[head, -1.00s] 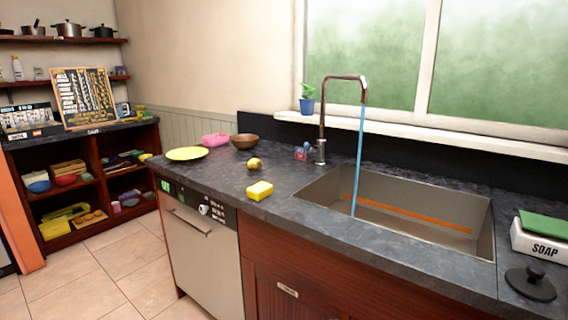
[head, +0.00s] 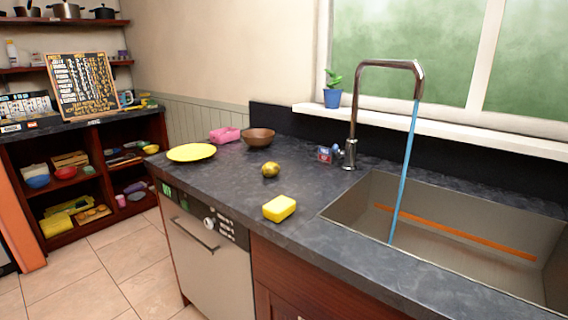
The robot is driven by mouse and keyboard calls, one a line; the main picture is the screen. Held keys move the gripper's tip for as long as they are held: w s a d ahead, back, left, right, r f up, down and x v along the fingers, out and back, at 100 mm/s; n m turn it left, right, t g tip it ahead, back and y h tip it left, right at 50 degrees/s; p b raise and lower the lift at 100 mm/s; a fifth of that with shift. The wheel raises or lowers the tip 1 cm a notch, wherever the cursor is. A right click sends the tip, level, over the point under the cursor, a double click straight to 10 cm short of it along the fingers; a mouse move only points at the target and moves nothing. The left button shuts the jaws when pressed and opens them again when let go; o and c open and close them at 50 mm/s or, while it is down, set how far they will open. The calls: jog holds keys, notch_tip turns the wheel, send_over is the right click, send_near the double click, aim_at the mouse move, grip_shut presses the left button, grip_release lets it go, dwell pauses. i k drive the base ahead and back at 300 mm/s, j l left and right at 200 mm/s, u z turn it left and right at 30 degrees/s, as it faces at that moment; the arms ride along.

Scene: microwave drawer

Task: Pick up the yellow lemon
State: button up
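The yellow lemon (head: 270,170) lies on the dark stone countertop (head: 235,190), left of the sink. It looks brownish yellow and small. A yellow sponge-like block (head: 279,208) lies in front of it, nearer the counter edge, apart from it. My gripper is not in the head view.
A yellow plate (head: 191,152), a pink dish (head: 225,134) and a brown bowl (head: 258,137) stand behind and left of the lemon. The faucet (head: 353,110) runs water into the sink (head: 470,235) at right. A dishwasher (head: 208,255) is under the counter. Tiled floor is clear at left.

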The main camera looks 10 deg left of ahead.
aim_at(272, 168)
jog(key=i+j, duration=0.15)
jog(key=j, duration=0.35)
jog(key=i+j+z, duration=0.15)
jog(key=j, duration=0.35)
jog(key=i+j, duration=0.1)
jog(key=j, duration=0.45)
jog(key=i+j+z, duration=0.1)
jog(key=j, duration=0.4)
jog(key=i+j, duration=0.15)
jog(key=j, duration=0.4)
jog(key=z, duration=0.05)
